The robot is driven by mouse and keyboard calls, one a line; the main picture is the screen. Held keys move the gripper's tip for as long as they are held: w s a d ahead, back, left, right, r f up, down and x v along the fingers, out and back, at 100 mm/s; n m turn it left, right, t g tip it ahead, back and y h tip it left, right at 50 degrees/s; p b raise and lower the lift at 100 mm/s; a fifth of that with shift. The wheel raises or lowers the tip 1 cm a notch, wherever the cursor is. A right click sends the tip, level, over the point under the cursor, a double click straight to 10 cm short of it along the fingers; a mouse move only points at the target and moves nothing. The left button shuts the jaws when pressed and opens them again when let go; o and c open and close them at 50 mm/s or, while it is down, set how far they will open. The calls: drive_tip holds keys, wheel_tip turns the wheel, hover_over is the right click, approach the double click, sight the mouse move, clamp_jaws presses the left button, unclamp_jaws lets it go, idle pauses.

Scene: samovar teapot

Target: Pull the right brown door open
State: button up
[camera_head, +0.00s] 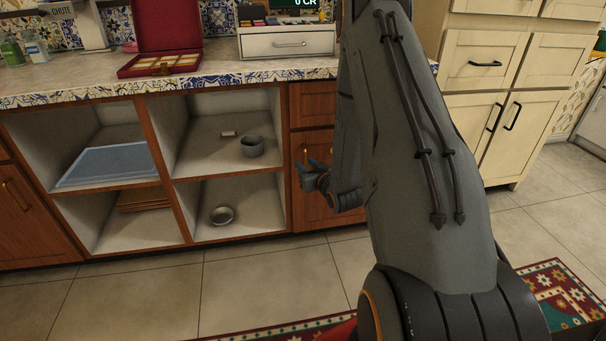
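The right brown door (303,213) is in the lower counter, right of the open shelves, with a brown drawer front (311,103) above it. It looks closed. A thin gold handle (306,154) shows on its upper part. My gripper (308,166) is in front of the door at handle height, very close to the handle. Whether its fingers touch or enclose the handle is not clear, and the finger gap is too small to judge. My arm hides the door's right side.
Open shelves left of the door hold a grey pot (252,146), a metal bowl (222,215) and a blue tray (110,164). A cash register (288,42) stands on the counter. Cream cabinets (490,90) are at right. A patterned rug (560,290) lies on open tiled floor.

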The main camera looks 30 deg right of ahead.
sight(305, 162)
wheel_tip(305, 162, down, 4)
drive_tip(key=d+t+b, duration=0.2)
drive_tip(key=d+t, duration=0.1)
drive_tip(key=shift+h, duration=0.3)
drive_tip(key=shift+w+d+b, duration=0.1)
drive_tip(key=shift+w+b, duration=0.8)
drive_tip(key=shift+w, duration=2.55)
clamp_jaws()
